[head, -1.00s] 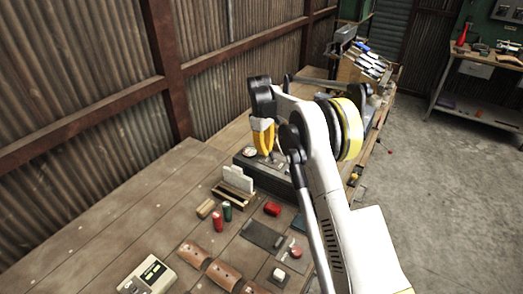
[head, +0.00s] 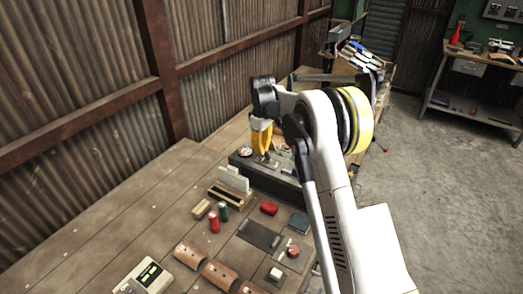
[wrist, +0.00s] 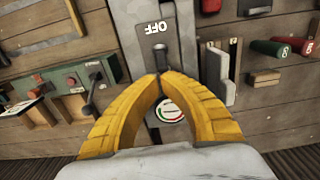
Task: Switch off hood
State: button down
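A dark grey box with a round gauge (head: 244,152) stands on the wooden bench beneath my gripper (head: 261,150). In the wrist view it shows as a grey panel (wrist: 128,25) marked OFF, with a dark slot running down its middle. The gauge (wrist: 169,110) shows between my yellow fingers. My gripper (wrist: 159,75) has its fingertips together over the slot, below the OFF label in the picture. Whether a thin switch lever is between the tips cannot be told. No object marked as a hood can be made out.
A card holder (head: 231,184), a red cylinder (head: 214,222), a green cylinder (head: 223,211) and a red block (head: 269,208) lie near the box. A panel with a lever (wrist: 95,80) is at the left in the wrist view.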

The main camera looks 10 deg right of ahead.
jog(key=shift+s+d+r+t+y, duration=0.15)
jog(key=shift+d+t+y, duration=0.05)
jog(key=shift+t+y, duration=0.2)
jog(key=shift+s+d+r+t+y+b, duration=0.2)
jog(key=shift+s+d+t+y+b, duration=0.05)
jog(key=shift+t+y+b, duration=0.35)
jog(key=shift+s+d+r+t+y+b, duration=0.1)
jog(key=shift+s+d+t+y+b, duration=0.2)
jog(key=shift+t+y+b, duration=0.25)
jog(key=shift+s+d+r+t+y+b, duration=0.1)
jog(key=shift+s+d+t+y+b, duration=0.15)
jog(key=shift+t+y+b, duration=0.25)
jog(key=shift+a+r, duration=0.1)
jog(key=shift+r, duration=0.1)
jog(key=shift+w, duration=0.1)
jog(key=shift+r+p, duration=0.65)
jog(key=shift+r, duration=0.15)
